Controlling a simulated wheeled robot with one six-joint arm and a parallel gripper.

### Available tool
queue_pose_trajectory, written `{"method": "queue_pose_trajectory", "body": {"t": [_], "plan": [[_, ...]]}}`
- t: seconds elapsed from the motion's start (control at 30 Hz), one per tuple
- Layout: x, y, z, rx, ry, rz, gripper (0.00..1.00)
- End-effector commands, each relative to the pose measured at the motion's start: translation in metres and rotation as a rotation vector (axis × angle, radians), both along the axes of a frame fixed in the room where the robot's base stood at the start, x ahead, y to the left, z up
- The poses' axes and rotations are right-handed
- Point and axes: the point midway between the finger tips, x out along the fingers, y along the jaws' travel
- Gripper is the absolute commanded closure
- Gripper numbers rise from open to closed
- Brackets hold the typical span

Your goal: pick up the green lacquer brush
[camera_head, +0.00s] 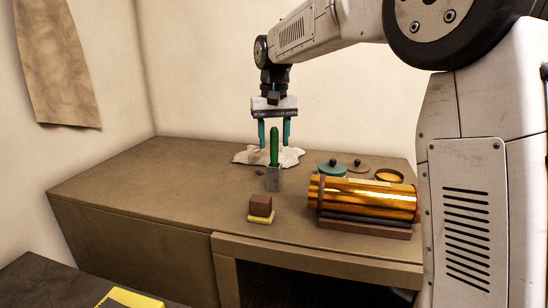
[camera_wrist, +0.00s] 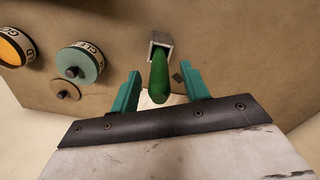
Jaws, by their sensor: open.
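The green lacquer brush (camera_head: 274,147) stands upright with its green handle up in a small grey holder (camera_head: 273,180) on the workbench. In the wrist view the green handle (camera_wrist: 159,80) points toward the camera, with the grey holder (camera_wrist: 160,46) around its far end. My gripper (camera_head: 274,145) is open, with its two teal fingers pointing down. In the head view one finger shows on each side of the handle's upper part. In the wrist view my gripper (camera_wrist: 162,82) has the handle between its fingers, with a gap on both sides. The brush's lower end is hidden in the holder.
A crumpled white cloth (camera_head: 288,156) lies behind the holder. A brass tube (camera_head: 365,198) rests on a dark cradle at the right, with round tins (camera_head: 332,169) behind it. A brown block on a yellow base (camera_head: 260,207) sits in front. The bench's left side is clear.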

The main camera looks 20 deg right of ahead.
Motion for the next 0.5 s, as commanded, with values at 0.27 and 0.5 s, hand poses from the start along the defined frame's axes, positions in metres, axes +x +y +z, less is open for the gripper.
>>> {"method": "queue_pose_trajectory", "body": {"t": [0.27, 0.5], "plan": [[0.0001, 0.0000, 0.0004, 0.000, -0.001, 0.000, 0.90], [0.0001, 0.0000, 0.0006, 0.000, -0.001, 0.000, 1.00]]}}
